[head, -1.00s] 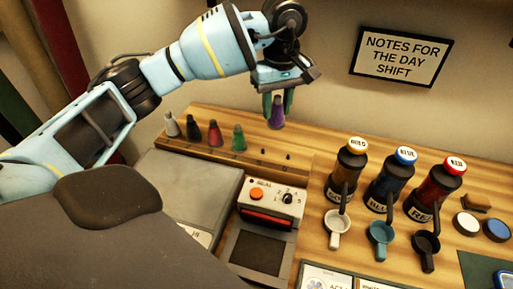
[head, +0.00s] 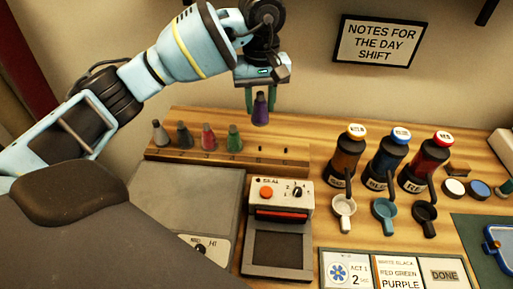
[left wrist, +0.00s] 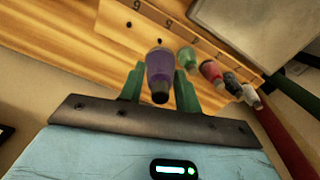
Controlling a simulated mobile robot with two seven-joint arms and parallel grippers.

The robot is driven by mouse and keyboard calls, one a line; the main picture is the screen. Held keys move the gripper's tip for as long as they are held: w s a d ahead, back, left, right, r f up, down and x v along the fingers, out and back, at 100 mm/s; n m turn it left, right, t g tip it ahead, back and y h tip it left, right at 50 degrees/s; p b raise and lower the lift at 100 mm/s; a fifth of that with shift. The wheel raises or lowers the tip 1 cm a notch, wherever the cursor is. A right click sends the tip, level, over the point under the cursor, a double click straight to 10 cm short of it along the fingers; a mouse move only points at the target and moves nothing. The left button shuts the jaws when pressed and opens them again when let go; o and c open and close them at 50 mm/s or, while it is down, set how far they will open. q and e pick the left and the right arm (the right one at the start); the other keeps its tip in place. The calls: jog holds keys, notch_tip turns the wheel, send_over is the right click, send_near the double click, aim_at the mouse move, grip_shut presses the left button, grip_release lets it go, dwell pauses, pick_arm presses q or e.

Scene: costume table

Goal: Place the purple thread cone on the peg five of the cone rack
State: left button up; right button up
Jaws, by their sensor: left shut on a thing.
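The purple thread cone (head: 261,109) hangs between the green fingers of my left gripper (head: 261,98), which is shut on it. It is about upright, in the air above the cone rack (head: 180,157), apart from it. The rack holds white, black, red and green cones on its left pegs. Two bare pegs show to their right: peg five (head: 260,149) and the last peg (head: 285,150). In the left wrist view, the purple cone (left wrist: 159,68) sits between the fingers, with a bare peg (left wrist: 160,41) just beyond it. My right gripper is not in view.
The green cone (head: 234,138) stands on the peg left of peg five. A sealing device (head: 281,195) and a grey plate (head: 190,200) are in front of the rack. Several bottles, such as the red one (head: 425,165), and cups stand to the right.

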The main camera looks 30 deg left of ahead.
pick_arm(q)
jog(key=shift+f, duration=5)
jog(key=shift+f, duration=0.2)
jog(key=o, duration=1)
jog(key=shift+c, duration=0.2)
